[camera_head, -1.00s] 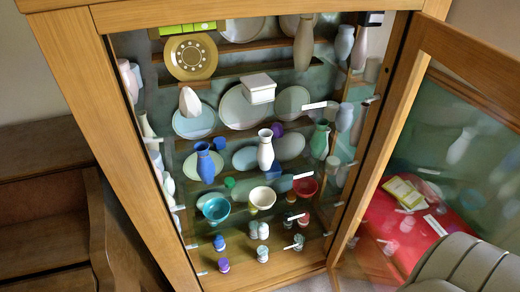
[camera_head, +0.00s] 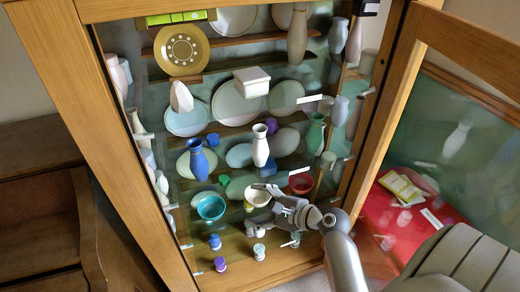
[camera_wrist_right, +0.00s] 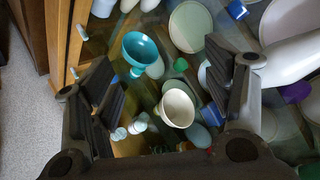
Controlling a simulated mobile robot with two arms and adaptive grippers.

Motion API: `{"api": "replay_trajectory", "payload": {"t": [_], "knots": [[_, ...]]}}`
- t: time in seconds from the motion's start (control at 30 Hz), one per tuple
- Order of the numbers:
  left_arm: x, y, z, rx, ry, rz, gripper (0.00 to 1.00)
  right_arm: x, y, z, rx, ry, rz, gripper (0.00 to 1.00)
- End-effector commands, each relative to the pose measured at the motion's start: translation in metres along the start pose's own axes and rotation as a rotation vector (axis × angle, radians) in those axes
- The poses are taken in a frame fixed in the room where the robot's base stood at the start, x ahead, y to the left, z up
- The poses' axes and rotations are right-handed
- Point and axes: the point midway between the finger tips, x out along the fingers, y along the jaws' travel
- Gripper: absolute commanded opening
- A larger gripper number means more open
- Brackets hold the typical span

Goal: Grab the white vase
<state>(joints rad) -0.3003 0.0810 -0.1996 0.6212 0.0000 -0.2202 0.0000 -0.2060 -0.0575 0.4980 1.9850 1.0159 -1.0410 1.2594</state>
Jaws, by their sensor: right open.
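The white vase (camera_head: 261,146) stands upright on a glass shelf inside the open cabinet, right of a blue vase (camera_head: 198,160). My right gripper (camera_head: 266,210) is open and empty, below and in front of the white vase in the head view, overlapping the cream bowl (camera_head: 256,194). In the right wrist view, my right gripper (camera_wrist_right: 165,75) has its fingers spread, with the cream bowl (camera_wrist_right: 178,108) and a teal bowl (camera_wrist_right: 140,50) seen between them. A large white form, probably the vase (camera_wrist_right: 290,62), lies beyond the right finger, partly cut off. My left gripper is not in view.
The wooden cabinet frame (camera_head: 62,83) and its open glass door on the right bound the opening. A teal bowl (camera_head: 210,207), red bowl (camera_head: 301,183), green vase (camera_head: 316,134) and white box (camera_head: 252,81) stand close by. Several small jars stand below.

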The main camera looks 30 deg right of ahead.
Motion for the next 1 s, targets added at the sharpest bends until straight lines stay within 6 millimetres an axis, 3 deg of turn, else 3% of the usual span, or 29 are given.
{"api": "replay_trajectory", "payload": {"t": [0.03,0.1,0.2,0.3,0.43,0.7,1.0], "knots": [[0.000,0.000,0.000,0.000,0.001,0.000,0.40,-0.002,-0.025,-0.006,0.174,-0.032,-0.092,0.74],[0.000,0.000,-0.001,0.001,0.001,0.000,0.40,-0.009,-0.054,-0.015,0.405,-0.090,-0.203,0.74],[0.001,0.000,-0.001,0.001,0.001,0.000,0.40,-0.020,-0.084,-0.028,0.655,-0.169,-0.320,0.74],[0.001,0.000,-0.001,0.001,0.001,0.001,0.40,-0.029,-0.101,-0.037,0.804,-0.226,-0.388,0.74],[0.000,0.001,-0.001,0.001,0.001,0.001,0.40,-0.026,-0.112,-0.041,0.870,-0.257,-0.417,0.74],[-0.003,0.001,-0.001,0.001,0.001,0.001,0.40,0.010,-0.130,-0.039,0.869,-0.255,-0.415,0.74],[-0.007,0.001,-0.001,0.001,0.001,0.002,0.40,0.034,-0.150,-0.037,0.866,-0.255,-0.414,0.74]]}}
